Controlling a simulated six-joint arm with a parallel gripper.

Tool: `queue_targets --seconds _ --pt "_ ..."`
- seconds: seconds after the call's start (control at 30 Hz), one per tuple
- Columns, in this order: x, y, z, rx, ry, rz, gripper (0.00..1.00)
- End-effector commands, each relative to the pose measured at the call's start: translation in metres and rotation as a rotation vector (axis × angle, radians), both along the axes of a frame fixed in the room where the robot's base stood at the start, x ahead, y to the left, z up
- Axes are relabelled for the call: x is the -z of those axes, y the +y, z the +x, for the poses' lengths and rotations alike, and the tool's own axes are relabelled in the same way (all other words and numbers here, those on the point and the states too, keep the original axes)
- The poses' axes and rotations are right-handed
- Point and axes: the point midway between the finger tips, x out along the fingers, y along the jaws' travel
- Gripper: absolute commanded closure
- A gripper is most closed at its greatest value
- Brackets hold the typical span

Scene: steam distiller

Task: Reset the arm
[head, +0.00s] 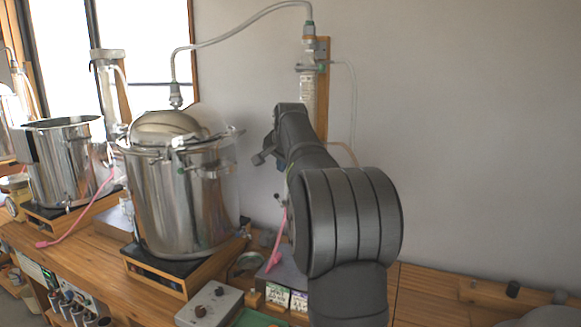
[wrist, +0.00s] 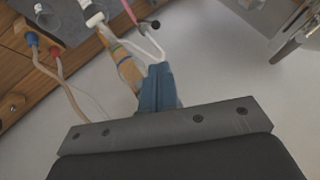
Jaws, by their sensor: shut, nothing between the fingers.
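My arm (head: 345,220) rises at the right of the pot in the head view and bends over toward the wall. My gripper (wrist: 158,70) shows in the wrist view as blue fingers pressed together, with nothing between them. In the head view the fingers are mostly hidden behind my own arm. A large steel pot (head: 185,200) with a domed lid (head: 165,128) stands to the left of my arm. A glass condenser (head: 308,85) on a wooden post stands behind the arm.
A clear hose (head: 240,35) arches from the lid to the condenser. A grey control box (head: 210,303) sits at the front of the wooden bench (head: 75,240). Another steel pot (head: 62,160) stands at left. The wall area at right is free.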

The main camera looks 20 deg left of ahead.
Motion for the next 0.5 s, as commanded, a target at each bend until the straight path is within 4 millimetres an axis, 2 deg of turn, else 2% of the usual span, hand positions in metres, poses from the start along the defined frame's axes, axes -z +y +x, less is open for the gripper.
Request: queue_targets --seconds 0.27,0.5 --pt "0.003 0.002 0.002 0.0 0.0 0.0 1.0" --pt "0.029 0.014 0.021 0.0 0.002 -0.001 1.0"
